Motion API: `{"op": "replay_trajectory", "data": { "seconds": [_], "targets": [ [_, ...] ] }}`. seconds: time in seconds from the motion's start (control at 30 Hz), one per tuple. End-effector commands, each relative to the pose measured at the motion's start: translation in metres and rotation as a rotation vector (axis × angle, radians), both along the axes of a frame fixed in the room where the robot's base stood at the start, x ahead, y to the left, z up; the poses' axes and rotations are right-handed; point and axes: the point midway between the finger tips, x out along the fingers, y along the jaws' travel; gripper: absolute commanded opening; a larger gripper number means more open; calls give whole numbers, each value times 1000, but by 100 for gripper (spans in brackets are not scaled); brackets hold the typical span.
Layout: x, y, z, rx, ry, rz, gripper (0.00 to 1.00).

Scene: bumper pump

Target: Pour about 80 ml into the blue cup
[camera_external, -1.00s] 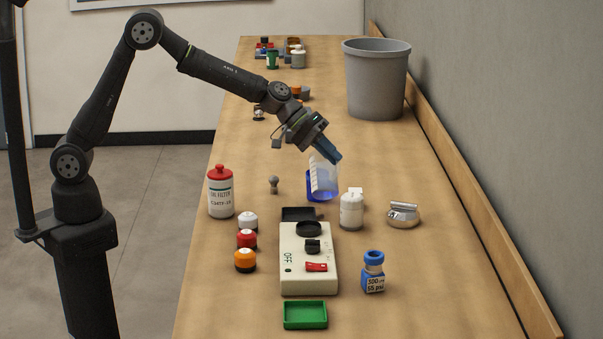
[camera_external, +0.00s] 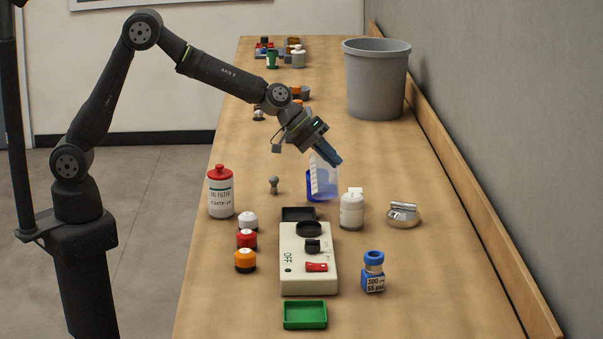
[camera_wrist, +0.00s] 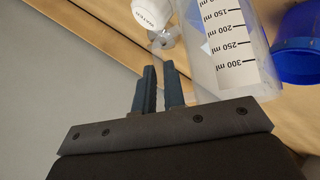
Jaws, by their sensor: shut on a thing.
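A clear beaker with a printed ml scale (camera_wrist: 228,45) fills the upper right of the wrist view, beside my fingers. In the external view its pale scale strip (camera_external: 317,176) leans below my fingertips. The blue cup (camera_wrist: 297,42) is at the right edge of the wrist view, right of the beaker. In the external view blue (camera_external: 321,197) shows behind or through the beaker. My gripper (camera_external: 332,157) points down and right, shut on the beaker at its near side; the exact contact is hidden. In the wrist view its fingers (camera_wrist: 160,88) are close together. The liquid level is unclear.
A white bottle (camera_external: 351,211) and a silver object (camera_external: 403,215) stand right of the cup. A red-capped bottle (camera_external: 220,192) stands left; a grey bin (camera_external: 377,80) stands behind.

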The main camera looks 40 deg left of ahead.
Motion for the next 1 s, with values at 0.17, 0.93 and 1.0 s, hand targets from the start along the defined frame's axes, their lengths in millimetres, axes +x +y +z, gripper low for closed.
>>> {"op": "replay_trajectory", "data": {
  "seconds": [0.17, 0.93, 1.0],
  "targets": [
    [-4, -4, -6, 47, -45, -4, 0],
    [-22, -19, -2, 185, -174, -12, 0],
    [-23, -21, -3, 197, -186, -13, 0]
  ]
}}
